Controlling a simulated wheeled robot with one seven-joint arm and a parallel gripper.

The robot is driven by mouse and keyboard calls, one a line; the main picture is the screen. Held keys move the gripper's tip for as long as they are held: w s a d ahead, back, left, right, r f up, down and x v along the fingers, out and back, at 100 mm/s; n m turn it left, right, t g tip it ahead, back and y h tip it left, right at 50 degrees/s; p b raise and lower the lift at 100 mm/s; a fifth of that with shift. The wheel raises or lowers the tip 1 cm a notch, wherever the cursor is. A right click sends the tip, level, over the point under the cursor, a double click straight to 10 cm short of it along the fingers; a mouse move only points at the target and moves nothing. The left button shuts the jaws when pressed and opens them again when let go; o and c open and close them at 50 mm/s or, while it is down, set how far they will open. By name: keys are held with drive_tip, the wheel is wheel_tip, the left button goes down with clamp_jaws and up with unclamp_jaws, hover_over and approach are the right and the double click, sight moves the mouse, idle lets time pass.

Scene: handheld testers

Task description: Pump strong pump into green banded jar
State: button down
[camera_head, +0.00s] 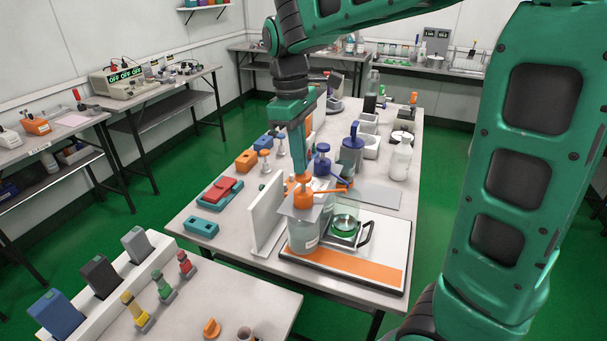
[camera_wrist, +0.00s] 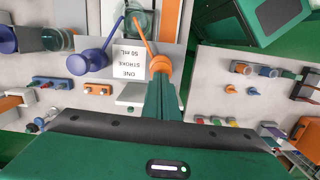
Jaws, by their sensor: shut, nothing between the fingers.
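My gripper (camera_head: 300,178) is shut and points straight down. Its tips are at the top of an orange pump head (camera_head: 303,200); I cannot tell whether they press it. The pump sits on a clear bottle (camera_head: 303,237) with a white label. In the wrist view my gripper (camera_wrist: 160,92) ends at the orange pump head (camera_wrist: 157,67), whose long spout reaches the clear jar (camera_wrist: 146,22). In the head view the green banded jar (camera_head: 344,228) stands right of the bottle, below the spout, partly behind a clear panel. Blue pumps (camera_head: 352,148) stand behind.
An upright white board (camera_head: 267,215) stands close left of the bottle. A white base with an orange strip (camera_head: 345,263) lies under bottle and jar. A white bottle (camera_head: 401,162) stands at the right. A card (camera_wrist: 129,62) reads "ONE STROKE 50 mL". A grey mat (camera_head: 373,197) lies bare.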

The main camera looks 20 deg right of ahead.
drive_tip(key=shift+f, duration=1.7)
drive_tip(key=shift+w+a+r, duration=0.3)
drive_tip(key=shift+w+a, duration=0.2)
drive_tip(key=shift+w, duration=0.05)
drive_tip(key=shift+w+a+r, duration=0.25)
drive_tip(key=shift+w+a, duration=0.25)
drive_tip(key=shift+w, duration=0.05)
drive_tip(key=shift+r, duration=0.1)
wheel_tip(320, 180, up, 10)
drive_tip(key=w, duration=0.1)
drive_tip(key=shift+a+r, duration=0.2)
drive_tip(key=shift+a, duration=0.2)
drive_tip(key=s+d, duration=0.1)
drive_tip(key=s+d+f, duration=0.1)
drive_tip(key=shift+s+d+f, duration=0.15)
drive_tip(key=shift+s, duration=0.2)
